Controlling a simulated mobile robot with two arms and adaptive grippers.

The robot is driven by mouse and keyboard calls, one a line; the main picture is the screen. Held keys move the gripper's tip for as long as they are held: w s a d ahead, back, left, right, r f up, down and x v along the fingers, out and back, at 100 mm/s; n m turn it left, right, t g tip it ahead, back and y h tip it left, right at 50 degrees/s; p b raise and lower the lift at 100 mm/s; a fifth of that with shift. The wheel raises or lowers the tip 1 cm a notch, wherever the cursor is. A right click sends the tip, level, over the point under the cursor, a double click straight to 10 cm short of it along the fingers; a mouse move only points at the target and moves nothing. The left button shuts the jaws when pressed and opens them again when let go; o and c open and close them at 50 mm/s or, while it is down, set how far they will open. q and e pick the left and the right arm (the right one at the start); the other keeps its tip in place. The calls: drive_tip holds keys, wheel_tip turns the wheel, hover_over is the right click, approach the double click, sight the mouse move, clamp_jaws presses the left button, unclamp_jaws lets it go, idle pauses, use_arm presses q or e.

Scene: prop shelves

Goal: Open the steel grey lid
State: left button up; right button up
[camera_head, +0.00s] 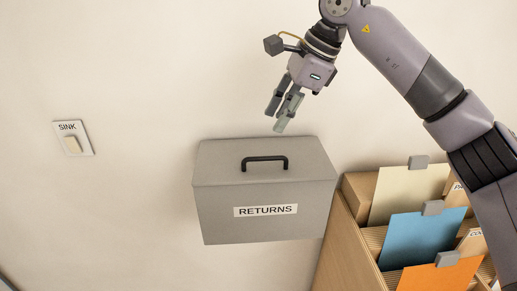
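The steel grey lid (222,163) is the top of a grey box (225,222) marked RETURNS, in the middle of the head view. The lid lies shut on the box and has a black bar handle (264,159) near its middle. My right gripper (276,119) hangs above the lid's back edge, pointing down and slightly left. Its two fingers show a gap with nothing between them, and they appear clear of the handle. My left gripper is not in view.
A wooden file holder (347,246) with cream, blue (409,241) and orange folders stands close to the right of the box. A switch plate (84,149) marked SINK is on the pale wall at the left. Space left of the box is clear.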

sight(259, 159)
drive_tip(key=p+x, duration=0.1)
drive_tip(key=x, duration=0.9)
drive_tip(key=shift+a+r+p, duration=0.1)
drive_tip(key=shift+p, duration=0.25)
drive_tip(key=shift+a+f, duration=0.25)
drive_tip(key=shift+f, duration=0.35)
drive_tip(key=shift+c, duration=0.4)
clamp_jaws()
